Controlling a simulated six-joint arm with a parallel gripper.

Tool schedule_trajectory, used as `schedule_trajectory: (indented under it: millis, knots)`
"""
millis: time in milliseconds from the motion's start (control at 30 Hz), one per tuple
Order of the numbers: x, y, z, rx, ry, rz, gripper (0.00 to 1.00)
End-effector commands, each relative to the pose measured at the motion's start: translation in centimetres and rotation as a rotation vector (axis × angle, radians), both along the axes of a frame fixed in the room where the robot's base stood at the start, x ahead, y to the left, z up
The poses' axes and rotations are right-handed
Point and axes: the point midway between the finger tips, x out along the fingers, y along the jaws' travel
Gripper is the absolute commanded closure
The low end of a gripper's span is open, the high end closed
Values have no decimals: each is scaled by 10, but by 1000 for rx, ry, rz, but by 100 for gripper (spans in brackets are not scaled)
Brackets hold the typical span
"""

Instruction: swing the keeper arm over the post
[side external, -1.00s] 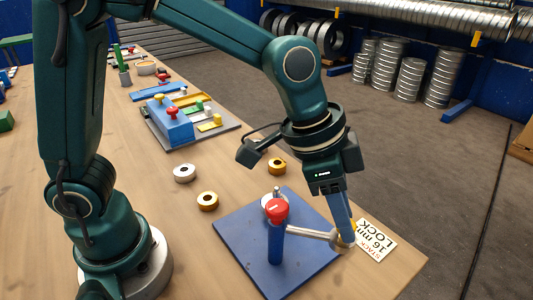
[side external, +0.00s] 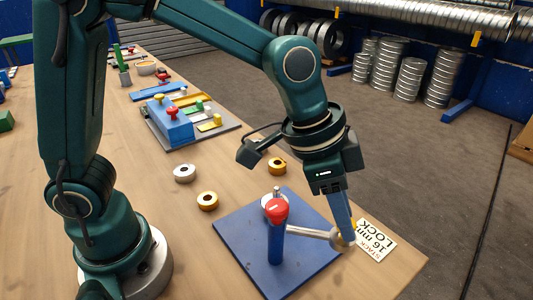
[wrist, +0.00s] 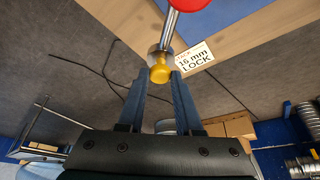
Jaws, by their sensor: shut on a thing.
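A blue pillar with a red cap (side external: 276,211) stands on a blue base plate (side external: 238,239). The keeper arm, a silver rod (side external: 309,231), reaches from this pillar out to the right, past the plate edge. A yellow knob (wrist: 160,72) is at the rod's outer end. My gripper (side external: 349,241) is shut on this knob, with a blue finger on each side of it in the wrist view (wrist: 160,76). The post (side external: 276,191), a thin metal pin, stands behind the red cap with a pale ring around it, partly hidden by the cap. The rod points away from the post.
A "16 mm LOCK" card (side external: 374,239) lies right of the knob, near the table edge. A blue block fixture (side external: 168,122) stands farther back.

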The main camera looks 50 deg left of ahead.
Motion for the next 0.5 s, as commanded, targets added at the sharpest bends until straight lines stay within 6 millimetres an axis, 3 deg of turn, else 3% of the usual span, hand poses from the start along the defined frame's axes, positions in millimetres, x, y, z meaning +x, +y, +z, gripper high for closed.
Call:
schedule_trajectory:
  millis: [500]
  knots:
    - [22, 25, 2, -1, -3, 353, 100]
